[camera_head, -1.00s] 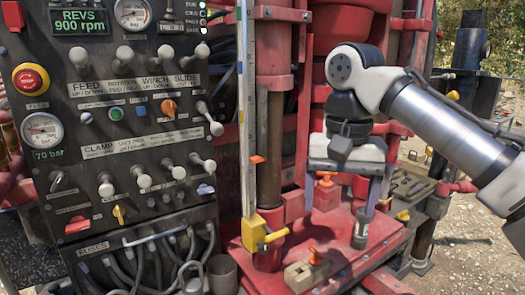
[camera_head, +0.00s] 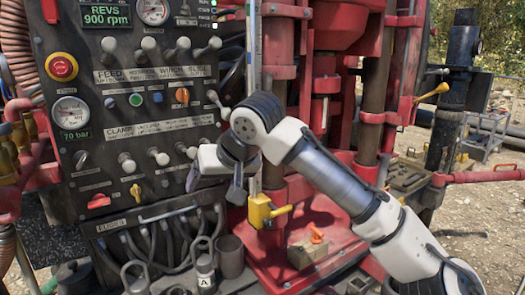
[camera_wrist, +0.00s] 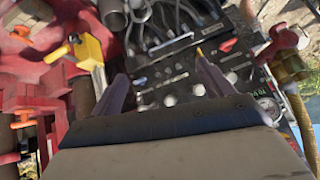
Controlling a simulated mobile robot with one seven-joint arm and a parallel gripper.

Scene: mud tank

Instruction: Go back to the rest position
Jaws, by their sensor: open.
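My gripper (camera_head: 214,186) hangs in front of the lower right of the control panel (camera_head: 112,110), with my arm reaching in from the lower right. In the wrist view my gripper (camera_wrist: 161,70) has its two fingers apart with nothing held between them. Beyond the fingers there, the blurred control panel (camera_wrist: 185,45) with its levers shows. I cannot tell the exact gap between the fingers and the panel's levers.
Right of my gripper stands a yellow bracket (camera_head: 260,211) on an upright rail. A tan block with an orange handle (camera_head: 308,249) sits on the red base (camera_head: 275,270). Hoses (camera_head: 170,240) and a grey cup (camera_head: 229,256) lie below the panel. Open gravel (camera_head: 490,225) is at right.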

